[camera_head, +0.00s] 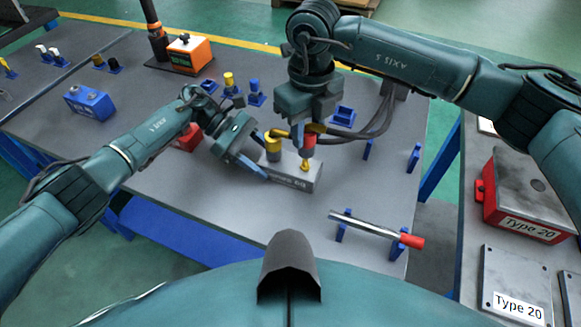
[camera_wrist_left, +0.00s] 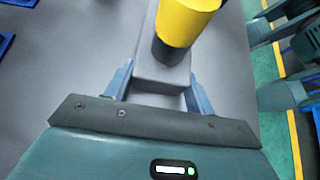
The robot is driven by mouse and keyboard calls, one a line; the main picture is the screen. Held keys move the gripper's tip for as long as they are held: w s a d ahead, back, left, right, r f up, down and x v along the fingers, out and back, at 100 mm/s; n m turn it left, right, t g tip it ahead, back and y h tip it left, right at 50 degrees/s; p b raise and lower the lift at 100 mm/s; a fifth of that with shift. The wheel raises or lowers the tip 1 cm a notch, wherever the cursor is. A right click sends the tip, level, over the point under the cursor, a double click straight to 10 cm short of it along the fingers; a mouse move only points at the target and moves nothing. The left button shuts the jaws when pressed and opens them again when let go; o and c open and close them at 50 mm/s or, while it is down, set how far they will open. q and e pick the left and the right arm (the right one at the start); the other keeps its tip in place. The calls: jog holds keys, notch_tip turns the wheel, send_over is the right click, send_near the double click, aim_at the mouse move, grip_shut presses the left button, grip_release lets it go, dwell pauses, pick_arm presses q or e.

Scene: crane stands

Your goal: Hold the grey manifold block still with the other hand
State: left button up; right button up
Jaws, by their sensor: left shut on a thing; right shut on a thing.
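The grey manifold block (camera_head: 312,177) lies on the bench in the middle of the head view, with lettering on its front side. My left gripper (camera_head: 257,165) is at the block's left end; in the left wrist view its blue fingers (camera_wrist_left: 158,90) stand on both sides of the block (camera_wrist_left: 155,72), shut on it. A yellow-topped dark cylinder (camera_head: 273,147) stands on that end and also shows in the left wrist view (camera_wrist_left: 187,22). My right gripper (camera_head: 309,128) is above the block's other end, shut on a red part (camera_head: 309,142). A yellow piece (camera_head: 305,165) shows below it at the block's top.
A metal bar with a red end (camera_head: 375,229) rests on blue supports near the front. Blue holders (camera_head: 343,115) stand behind the arms. An orange box (camera_head: 189,54) and a blue box (camera_head: 90,102) are further back. A side table at right holds a red-and-grey "Type 20" box (camera_head: 528,196).

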jog(key=shift+r, duration=0.55)
pick_arm(q)
jog(key=o, duration=1.3)
jog(key=shift+c, duration=0.2)
jog(key=shift+a+r, duration=0.1)
jog(key=v, duration=1.1)
jog(key=shift+w+a+r, duration=0.15)
jog(key=shift+r, duration=0.05)
pick_arm(e)
jog(key=shift+r, duration=0.3)
pick_arm(q)
jog(key=shift+a+r+p, duration=0.1)
jog(key=shift+r+p, duration=0.8)
jog(key=shift+r, duration=0.1)
pick_arm(e)
jog(key=shift+r, duration=1.65)
